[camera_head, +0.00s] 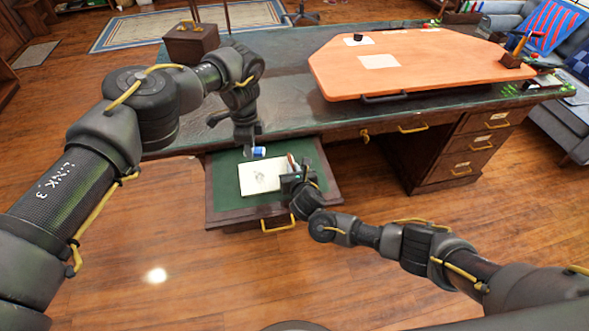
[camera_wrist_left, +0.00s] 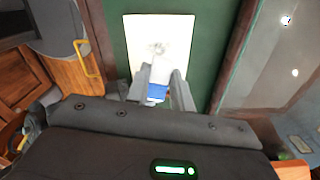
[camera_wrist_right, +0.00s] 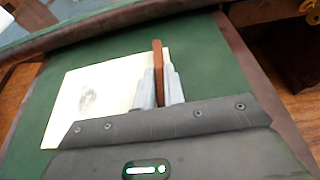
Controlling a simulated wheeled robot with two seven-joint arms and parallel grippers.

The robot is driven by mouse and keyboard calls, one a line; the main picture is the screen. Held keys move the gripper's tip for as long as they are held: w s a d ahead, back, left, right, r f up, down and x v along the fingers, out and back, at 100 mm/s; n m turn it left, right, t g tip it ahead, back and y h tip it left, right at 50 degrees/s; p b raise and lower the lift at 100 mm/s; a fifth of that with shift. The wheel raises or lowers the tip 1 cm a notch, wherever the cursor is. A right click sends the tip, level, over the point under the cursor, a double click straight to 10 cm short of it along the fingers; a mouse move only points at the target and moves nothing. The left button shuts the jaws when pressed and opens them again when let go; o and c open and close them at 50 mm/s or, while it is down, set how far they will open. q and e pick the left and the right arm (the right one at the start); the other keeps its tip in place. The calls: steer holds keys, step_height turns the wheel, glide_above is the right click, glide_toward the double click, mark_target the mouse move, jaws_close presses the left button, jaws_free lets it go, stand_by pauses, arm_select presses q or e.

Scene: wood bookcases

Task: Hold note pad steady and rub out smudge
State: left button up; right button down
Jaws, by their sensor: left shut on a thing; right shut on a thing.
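The white note pad (camera_head: 255,182) lies in the open desk drawer on a green lining, with a grey smudge (camera_head: 262,179) near its middle. The smudge also shows in the left wrist view (camera_wrist_left: 156,48) and right wrist view (camera_wrist_right: 88,100). Whether the eraser touches the paper cannot be told. My right gripper (camera_head: 290,172) is shut on a brown strip (camera_wrist_right: 157,62) at the pad's right edge. Whether the strip belongs to the pad cannot be told.
The drawer (camera_head: 220,216) is pulled out under the desk (camera_head: 300,67), its lining bare around the pad. An orange board (camera_head: 440,65) and a brown wooden box (camera_head: 190,42) stand on the desk top. The desk's front edge overhangs just beyond the drawer.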

stand_by(0.3)
arm_select(q)
steer(key=shift+s+a+f, duration=0.1)
steer(key=shift+a+f, duration=0.1)
steer(key=shift+a, duration=0.1)
step_height(320, 180, down, 2)
steer(key=s+m, duration=0.2)
steer(key=m, duration=0.7)
glide_above(259, 192)
steer(key=w, duration=0.4)
steer(key=shift+s+a+f, duration=0.1)
steer(key=shift+a+f, duration=0.05)
steer(key=shift+f, duration=1.5)
steer(key=shift+s+a+f, duration=0.1)
steer(key=shift+f, duration=1.55)
steer(key=shift+f, duration=1)
steer(key=shift+r, duration=0.1)
steer(key=shift+s, duration=0.1)
steer(key=shift+s+d, duration=0.15)
steer(key=shift+s, duration=0.75)
steer(key=shift+s+d, duration=0.1)
steer(key=shift+s, duration=0.75)
